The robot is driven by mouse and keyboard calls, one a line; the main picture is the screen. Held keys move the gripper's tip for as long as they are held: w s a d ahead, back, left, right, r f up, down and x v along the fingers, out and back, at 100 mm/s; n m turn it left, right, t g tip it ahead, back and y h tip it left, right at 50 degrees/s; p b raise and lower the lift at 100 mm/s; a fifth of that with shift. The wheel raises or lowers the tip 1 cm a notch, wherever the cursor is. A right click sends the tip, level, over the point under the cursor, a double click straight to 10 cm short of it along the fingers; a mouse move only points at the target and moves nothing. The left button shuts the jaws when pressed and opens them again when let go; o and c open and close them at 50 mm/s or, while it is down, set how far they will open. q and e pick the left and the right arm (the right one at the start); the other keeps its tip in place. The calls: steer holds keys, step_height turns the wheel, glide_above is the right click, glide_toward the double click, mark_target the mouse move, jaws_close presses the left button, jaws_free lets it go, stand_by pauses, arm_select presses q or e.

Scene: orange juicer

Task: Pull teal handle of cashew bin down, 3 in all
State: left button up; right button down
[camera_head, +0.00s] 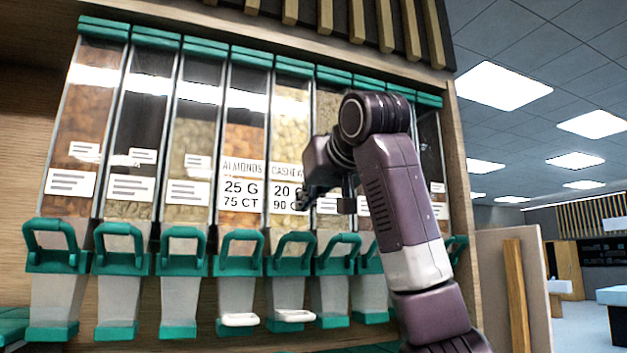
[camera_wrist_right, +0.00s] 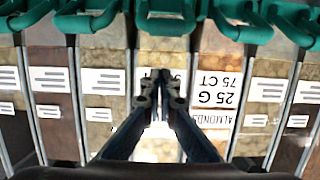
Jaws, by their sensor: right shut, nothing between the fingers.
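The cashew bin (camera_head: 292,120) is a clear, teal-capped dispenser with a label partly hidden by my right gripper. Its teal handle (camera_head: 292,240) is a loop at the front of the bin's lower spout, and appears raised. My right gripper (camera_head: 304,198) is in front of the cashew label, above the handle and apart from it. In the right wrist view, which is upside down, the gripper (camera_wrist_right: 160,80) is shut and empty over the label, with the teal handle (camera_wrist_right: 165,27) at the top edge. My left gripper is not in view.
Similar bins stand close on both sides, including the almonds bin (camera_head: 246,120) with its own teal handle (camera_head: 240,241). White loops (camera_head: 240,320) show below the almonds and cashew spouts. My right arm hides part of the bins on the right. Open room lies beyond the wooden frame.

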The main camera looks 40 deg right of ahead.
steer(key=shift+w+d+f, duration=0.15)
steer(key=shift+w+f, duration=0.3)
steer(key=shift+f, duration=0.15)
steer(key=shift+w+d+f, duration=0.15)
steer(key=shift+w+f, duration=0.3)
steer(key=shift+f, duration=0.1)
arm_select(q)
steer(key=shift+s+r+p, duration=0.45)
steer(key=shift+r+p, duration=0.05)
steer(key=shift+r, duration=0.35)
arm_select(e)
steer(key=shift+s+a+f, duration=0.25)
steer(key=shift+s+f, duration=0.6)
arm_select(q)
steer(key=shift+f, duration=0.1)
